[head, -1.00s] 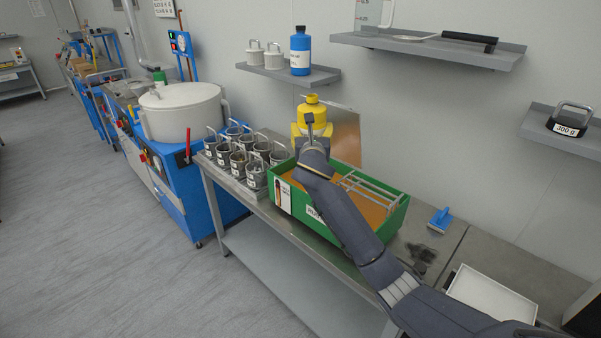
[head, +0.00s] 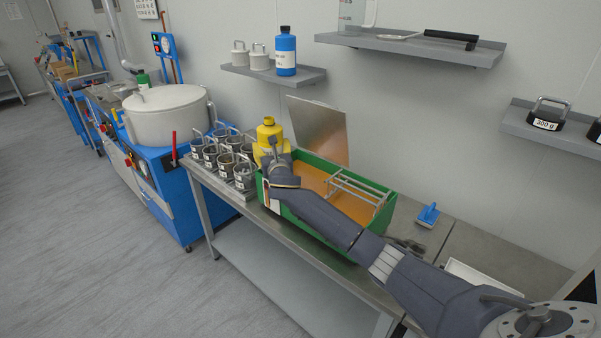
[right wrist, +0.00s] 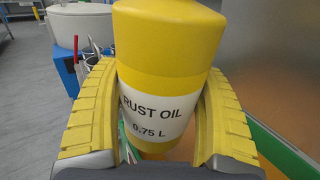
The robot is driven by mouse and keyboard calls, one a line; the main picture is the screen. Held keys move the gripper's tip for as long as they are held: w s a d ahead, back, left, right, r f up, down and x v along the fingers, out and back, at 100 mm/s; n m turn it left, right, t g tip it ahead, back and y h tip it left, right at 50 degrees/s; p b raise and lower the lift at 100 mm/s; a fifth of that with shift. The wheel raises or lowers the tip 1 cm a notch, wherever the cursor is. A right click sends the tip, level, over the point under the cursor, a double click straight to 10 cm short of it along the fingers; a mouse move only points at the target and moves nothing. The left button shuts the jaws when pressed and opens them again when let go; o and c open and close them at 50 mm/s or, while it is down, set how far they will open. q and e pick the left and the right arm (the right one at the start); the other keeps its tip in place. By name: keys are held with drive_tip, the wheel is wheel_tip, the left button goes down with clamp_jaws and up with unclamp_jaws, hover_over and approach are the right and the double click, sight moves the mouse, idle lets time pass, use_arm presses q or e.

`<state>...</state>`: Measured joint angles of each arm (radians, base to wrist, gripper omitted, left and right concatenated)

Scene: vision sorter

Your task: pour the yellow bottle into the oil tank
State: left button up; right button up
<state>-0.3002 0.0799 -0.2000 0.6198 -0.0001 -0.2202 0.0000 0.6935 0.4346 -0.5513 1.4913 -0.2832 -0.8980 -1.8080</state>
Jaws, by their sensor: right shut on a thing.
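The yellow bottle (head: 268,130) is upright at the left end of the oil tank. In the right wrist view the bottle (right wrist: 158,60) bears a "RUST OIL 0.75 L" label. My right gripper (head: 272,155) is shut on it, with yellow fingers on both sides. The oil tank is a green box (head: 386,218) with orange-brown liquid, a wire rack and a raised metal lid (head: 318,130). My arm covers part of its front wall. The bottle hides part of the tank's left end. My left gripper is not in view.
Several metal cups (head: 225,160) stand left of the tank, close to the bottle. A wall shelf (head: 270,78) holds a blue bottle (head: 286,52) above. A blue brush (head: 428,215) and a white tray (head: 482,280) lie right of the tank.

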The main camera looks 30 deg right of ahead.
drive_tip(key=shift+r+m, duration=0.15)
drive_tip(key=shift+m, duration=0.25)
drive_tip(key=shift+a+r+m, duration=0.1)
drive_tip(key=shift+r+m, duration=0.1)
drive_tip(key=shift+m, duration=0.5)
drive_tip(key=shift+f+m+t+h, duration=0.3)
drive_tip(key=shift+f+m, duration=0.1)
drive_tip(key=shift+m, duration=0.5)
drive_tip(key=shift+r+m, duration=0.4)
drive_tip(key=shift+m, duration=0.9)
